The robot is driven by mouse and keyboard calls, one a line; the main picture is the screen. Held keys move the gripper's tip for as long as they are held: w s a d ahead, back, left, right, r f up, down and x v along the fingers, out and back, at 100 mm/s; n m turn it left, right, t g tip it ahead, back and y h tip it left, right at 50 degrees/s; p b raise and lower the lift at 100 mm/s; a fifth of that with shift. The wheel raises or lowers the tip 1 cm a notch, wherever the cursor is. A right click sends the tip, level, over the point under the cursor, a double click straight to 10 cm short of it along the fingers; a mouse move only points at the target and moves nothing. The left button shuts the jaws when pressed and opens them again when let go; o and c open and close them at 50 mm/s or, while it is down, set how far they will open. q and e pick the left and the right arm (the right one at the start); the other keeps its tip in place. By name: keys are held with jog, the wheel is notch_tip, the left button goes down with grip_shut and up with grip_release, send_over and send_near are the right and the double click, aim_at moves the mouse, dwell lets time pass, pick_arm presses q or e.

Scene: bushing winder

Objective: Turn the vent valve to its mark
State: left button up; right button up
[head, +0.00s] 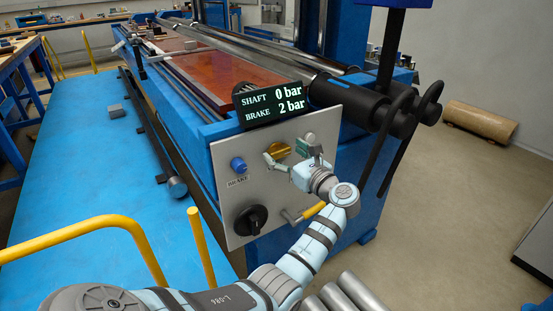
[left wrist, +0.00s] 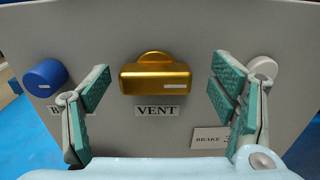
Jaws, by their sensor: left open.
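The vent valve is a gold bar-shaped handle (head: 279,150) on the grey control panel (head: 232,195). In the left wrist view the gold handle (left wrist: 155,78) lies level above a VENT label (left wrist: 156,111), with a small pale mark on its lower right front. My left gripper (head: 284,157) is open in front of the panel. In the left wrist view its fingers (left wrist: 160,80) stand wide on either side of the handle, with a clear gap on both sides. I cannot make out a target mark on the panel. My right gripper is not in view.
A blue knob (left wrist: 45,77) and a white knob (left wrist: 263,67) flank the valve. A black rotary knob (head: 250,220) and a yellow-gripped lever (head: 312,211) are lower on the panel. The display (head: 272,104) reads SHAFT 0 bar, BRAKE 2 bar. Yellow rails (head: 110,222) stand at the left.

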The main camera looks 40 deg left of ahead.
pick_arm(q)
jog(key=shift+a, duration=0.3)
jog(key=shift+a+r, duration=0.1)
jog(key=shift+s+a, duration=0.1)
jog(key=shift+s, duration=0.05)
jog(key=c, duration=1.2)
